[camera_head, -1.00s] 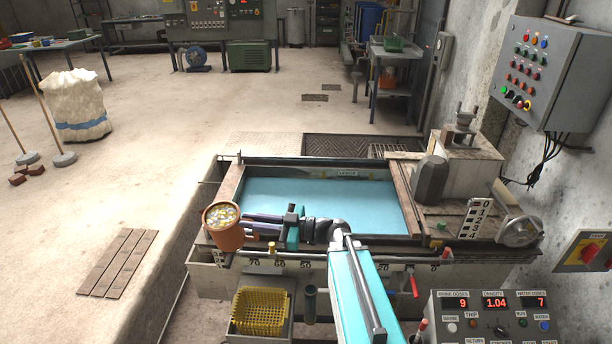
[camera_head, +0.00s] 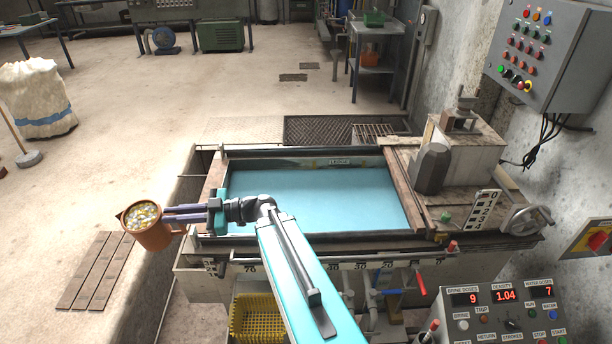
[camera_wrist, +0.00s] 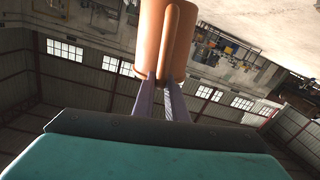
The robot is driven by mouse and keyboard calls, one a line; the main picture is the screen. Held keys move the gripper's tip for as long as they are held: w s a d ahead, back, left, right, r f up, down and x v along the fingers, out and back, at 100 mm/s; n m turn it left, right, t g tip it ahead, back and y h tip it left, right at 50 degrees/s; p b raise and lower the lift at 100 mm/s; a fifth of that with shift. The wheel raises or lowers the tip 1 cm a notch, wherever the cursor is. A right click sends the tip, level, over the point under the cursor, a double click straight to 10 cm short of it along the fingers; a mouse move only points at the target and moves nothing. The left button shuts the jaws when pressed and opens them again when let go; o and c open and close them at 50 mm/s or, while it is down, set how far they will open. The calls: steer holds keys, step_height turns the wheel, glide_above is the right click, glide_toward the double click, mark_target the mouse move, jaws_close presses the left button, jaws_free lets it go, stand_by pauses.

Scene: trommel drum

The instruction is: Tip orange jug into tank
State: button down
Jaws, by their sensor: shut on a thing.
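The orange jug (camera_head: 152,236) is full of small pale and yellow pieces and sits nearly upright, tilted slightly, in the head view. My gripper (camera_head: 174,220) is shut on the jug's right side, apparently at its handle. The jug hangs outside the tank, left of its front left corner. The tank (camera_head: 213,184) holds flat blue-green liquid (camera_head: 320,197) inside a wooden and metal rim. In the wrist view the jug (camera_wrist: 162,35) shows its handle side between my two purple fingers (camera_wrist: 161,85); its contents are hidden there.
A control panel (camera_head: 500,315) stands at the front right, reading 9, 1.04 and 7. A machine housing (camera_head: 465,150) with a handwheel sits at the tank's right end. A yellow basket (camera_head: 252,318) is below the front rim.

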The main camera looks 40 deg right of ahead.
steer(key=shift+w+r, duration=0.1)
steer(key=shift+w, duration=0.1)
stand_by(0.3)
